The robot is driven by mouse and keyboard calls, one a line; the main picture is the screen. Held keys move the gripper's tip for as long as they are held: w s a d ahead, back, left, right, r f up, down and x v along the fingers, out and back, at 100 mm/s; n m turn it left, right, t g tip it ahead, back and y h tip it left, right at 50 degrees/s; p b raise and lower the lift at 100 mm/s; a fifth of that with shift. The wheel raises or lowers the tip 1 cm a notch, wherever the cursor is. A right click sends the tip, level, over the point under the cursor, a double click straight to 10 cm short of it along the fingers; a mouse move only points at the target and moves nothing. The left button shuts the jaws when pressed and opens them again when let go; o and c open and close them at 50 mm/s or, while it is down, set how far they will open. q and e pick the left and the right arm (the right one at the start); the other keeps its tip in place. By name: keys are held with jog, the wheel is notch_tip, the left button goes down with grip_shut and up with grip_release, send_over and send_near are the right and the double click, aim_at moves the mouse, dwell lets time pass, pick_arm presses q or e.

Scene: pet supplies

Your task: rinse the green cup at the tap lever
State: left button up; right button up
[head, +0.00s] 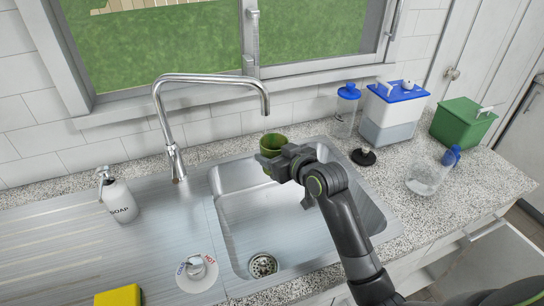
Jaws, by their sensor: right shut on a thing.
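The green cup (273,145) is above the back of the sink basin, below and slightly right of the tap spout. My right gripper (272,162) is shut on the cup; the gripper and wrist hide its lower part. The chrome tap (178,153) arches over the sink, and no water shows at its spout (265,108). The tap lever (196,267) stands on a round plate marked COLD and HOT, left of the basin at the front. My left gripper is not in view.
The sink basin (236,225) is empty, with a drain at its front. A soap bottle (119,198) and yellow sponge (118,296) are on the left. Blue-lidded containers (394,112), a green box (462,124), a clear jug (430,174) and a black lid (363,157) stand on the right counter.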

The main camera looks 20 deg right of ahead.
jog(key=shift+w+a, duration=0.1)
jog(key=shift+a, duration=0.2)
jog(key=shift+d+r, duration=0.1)
jog(key=shift+d, duration=0.2)
jog(key=shift+s+d+p, duration=0.2)
jog(key=shift+d+p, duration=0.1)
jog(key=shift+p, duration=0.1)
jog(key=shift+s+a+p, duration=0.2)
jog(key=shift+s+p, duration=0.15)
jog(key=shift+s, duration=0.35)
jog(key=shift+s+a+p, duration=0.2)
jog(key=shift+s+p, duration=0.15)
jog(key=shift+s, duration=0.35)
jog(key=shift+s+a+p, duration=0.25)
jog(key=shift+s, duration=0.55)
jog(key=shift+s+a+p, duration=0.2)
jog(key=shift+s+a, duration=0.05)
jog(key=shift+s, duration=0.6)
jog(key=shift+s+a+p, duration=0.25)
jog(key=shift+s, duration=0.55)
